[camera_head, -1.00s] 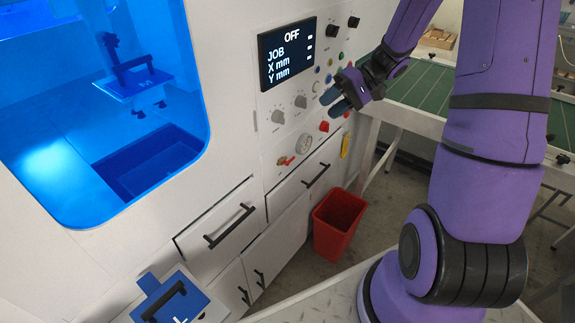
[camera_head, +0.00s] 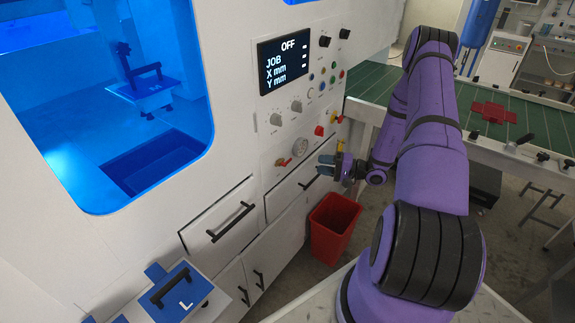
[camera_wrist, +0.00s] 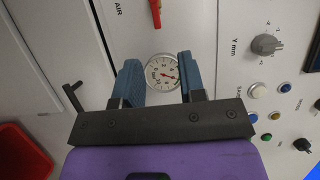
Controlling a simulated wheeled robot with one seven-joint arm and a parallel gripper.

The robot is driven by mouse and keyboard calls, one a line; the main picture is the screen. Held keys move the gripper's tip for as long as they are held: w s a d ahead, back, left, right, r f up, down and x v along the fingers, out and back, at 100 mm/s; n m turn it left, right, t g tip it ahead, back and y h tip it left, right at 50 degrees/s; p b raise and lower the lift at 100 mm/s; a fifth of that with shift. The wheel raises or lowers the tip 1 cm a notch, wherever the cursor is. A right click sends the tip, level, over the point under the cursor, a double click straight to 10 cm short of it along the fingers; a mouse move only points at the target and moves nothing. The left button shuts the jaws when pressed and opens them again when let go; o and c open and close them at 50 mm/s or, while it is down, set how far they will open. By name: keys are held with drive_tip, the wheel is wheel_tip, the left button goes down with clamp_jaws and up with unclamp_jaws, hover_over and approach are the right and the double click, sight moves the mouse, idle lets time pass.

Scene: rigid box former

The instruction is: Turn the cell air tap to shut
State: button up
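The cell air tap (camera_head: 283,162) has a small red lever and sits low on the white machine front, left of the round pressure gauge (camera_head: 300,147). In the wrist view the red lever (camera_wrist: 156,13) shows at the top edge, partly cut off, near the printed word AIR. The gauge (camera_wrist: 162,72) shows between my fingers in that view. My gripper (camera_head: 326,166) is open and empty, in front of the panel, right of and apart from the tap. In the wrist view my gripper (camera_wrist: 160,78) has its two blue fingers well apart.
A drawer handle (camera_head: 311,183) is close below my gripper. A red bin (camera_head: 333,226) stands on the floor below. Knobs (camera_head: 276,119), a red button (camera_head: 319,131) and a red-yellow switch (camera_head: 336,118) stick out of the panel above. A green-topped table (camera_head: 385,92) is behind my arm.

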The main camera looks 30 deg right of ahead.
sight(290, 161)
drive_tip(key=x, duration=1)
drive_tip(key=shift+w+a+f, duration=0.15)
drive_tip(key=shift+w+f, duration=0.2)
clamp_jaws()
